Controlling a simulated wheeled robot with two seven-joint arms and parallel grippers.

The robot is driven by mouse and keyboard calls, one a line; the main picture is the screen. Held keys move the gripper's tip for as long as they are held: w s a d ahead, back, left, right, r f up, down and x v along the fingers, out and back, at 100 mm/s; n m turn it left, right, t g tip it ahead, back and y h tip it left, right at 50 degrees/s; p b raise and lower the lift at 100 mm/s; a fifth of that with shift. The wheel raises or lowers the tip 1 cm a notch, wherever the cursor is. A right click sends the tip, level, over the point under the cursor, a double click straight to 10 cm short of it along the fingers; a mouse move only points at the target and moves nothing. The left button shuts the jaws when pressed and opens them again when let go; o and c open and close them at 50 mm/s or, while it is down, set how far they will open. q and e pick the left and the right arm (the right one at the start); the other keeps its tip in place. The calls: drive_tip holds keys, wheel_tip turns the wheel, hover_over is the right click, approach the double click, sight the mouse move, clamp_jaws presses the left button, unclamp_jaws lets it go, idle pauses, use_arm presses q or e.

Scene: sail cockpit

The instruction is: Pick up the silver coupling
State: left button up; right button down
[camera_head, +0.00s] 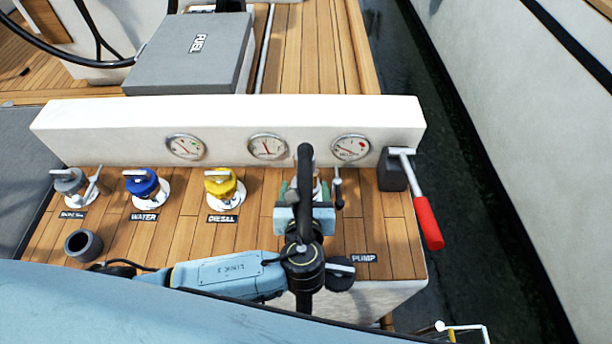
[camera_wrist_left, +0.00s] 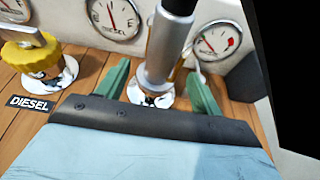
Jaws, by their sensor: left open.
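The silver coupling (camera_wrist_left: 166,48) stands upright above a round chrome deck fitting (camera_wrist_left: 150,98) in the left wrist view, with a black hose end at its top. My left gripper (camera_head: 305,188) is open, its green fingers on either side of the coupling. In the left wrist view the fingers (camera_wrist_left: 158,88) show a gap to the coupling on both sides. In the head view my gripper and the black hose mostly hide the coupling. My right gripper is not in view.
A white panel with several gauges (camera_head: 268,146) rises behind. Grey, blue (camera_head: 142,184) and yellow (camera_head: 220,184) caps stand to the left, with a grey cup (camera_head: 84,245) in front. A red-handled tool (camera_head: 428,222) leans by a black block (camera_head: 391,172) at the right edge. Dark water lies beyond.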

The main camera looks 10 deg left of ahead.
sight(305, 183)
use_arm(q)
drive_tip(key=shift+x, duration=0.85)
drive_tip(key=shift+w+f, duration=0.15)
drive_tip(key=shift+w, duration=0.2)
drive_tip(key=shift+w+a+f+b, duration=0.2)
drive_tip(key=shift+w+f+b, duration=0.15)
drive_tip(key=shift+w, duration=0.1)
drive_tip(key=x, duration=0.2)
drive_tip(key=b+x, duration=0.1)
drive_tip(key=shift+w+f, duration=0.3)
drive_tip(key=shift+f, duration=0.05)
drive_tip(key=shift+w+a+f, duration=0.1)
drive_tip(key=shift+w, duration=0.25)
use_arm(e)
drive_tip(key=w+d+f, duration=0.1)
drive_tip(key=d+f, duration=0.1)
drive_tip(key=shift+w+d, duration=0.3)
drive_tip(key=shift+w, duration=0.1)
